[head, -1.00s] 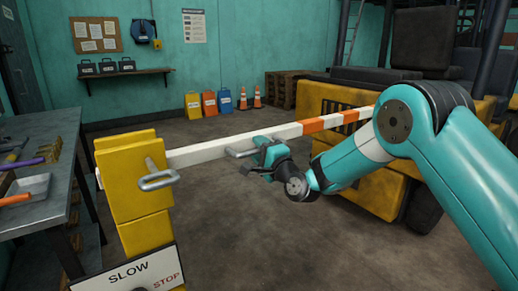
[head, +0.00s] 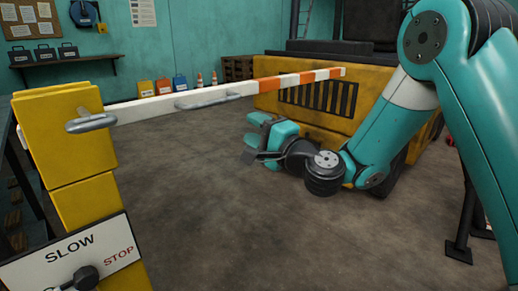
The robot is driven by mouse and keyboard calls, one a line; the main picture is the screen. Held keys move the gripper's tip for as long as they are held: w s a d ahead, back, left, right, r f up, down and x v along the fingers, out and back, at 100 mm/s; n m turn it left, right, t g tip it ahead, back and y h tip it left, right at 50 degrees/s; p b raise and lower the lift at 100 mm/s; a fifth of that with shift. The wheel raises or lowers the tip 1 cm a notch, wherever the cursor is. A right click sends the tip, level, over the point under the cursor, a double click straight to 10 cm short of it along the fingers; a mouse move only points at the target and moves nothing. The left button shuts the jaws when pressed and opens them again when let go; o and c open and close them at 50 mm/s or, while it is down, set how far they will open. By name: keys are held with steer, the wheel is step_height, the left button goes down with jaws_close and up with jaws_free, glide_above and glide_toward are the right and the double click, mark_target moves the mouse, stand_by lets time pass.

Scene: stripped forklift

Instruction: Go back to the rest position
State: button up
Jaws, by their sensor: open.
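My gripper (head: 254,138) is open and empty in the head view, below the barrier bar and in front of the forklift. The teal arm reaches in from the right, with its wrist low over the floor. The white and orange barrier bar (head: 235,89) lies nearly level, rising a little to the right. A grey handle (head: 208,100) sits on the bar, above and left of my gripper and apart from it. The bar starts at the yellow post (head: 70,150) at left, which has a grey handle (head: 92,123).
The yellow forklift (head: 325,108) stands behind the bar and my arm. A SLOW/STOP panel (head: 75,258) with a dark knob is on the post at lower left. A workbench edge is at far left. Cones (head: 213,77) and coloured cans stand by the wall. The middle floor is clear.

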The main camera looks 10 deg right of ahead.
steer(key=shift+s+d+f, duration=0.1)
steer(key=shift+s+d, duration=0.3)
steer(key=shift+s, duration=0.15)
steer(key=s+a+n+g+y, duration=0.1)
steer(key=s+a+n+g, duration=0.3)
steer(key=s+n+g, duration=0.25)
steer(key=s+a+n+g+y, duration=0.1)
steer(key=s+a+n+g, duration=0.2)
steer(key=s+n+g, duration=0.35)
steer(key=s+d+f+n+g+h, duration=0.25)
steer(key=s+d+h, duration=0.3)
steer(key=s, duration=0.35)
steer(key=s+d+f+n+g+h, duration=0.1)
steer(key=s+d+f+n+h, duration=0.25)
steer(key=s+d, duration=0.4)
step_height(320, 180, up, 24)
steer(key=s+a+p, duration=0.1)
steer(key=p, duration=2.2)
steer(key=shift+a+f+m, duration=0.15)
steer(key=shift+f+m, duration=0.05)
steer(key=shift+m, duration=0.1)
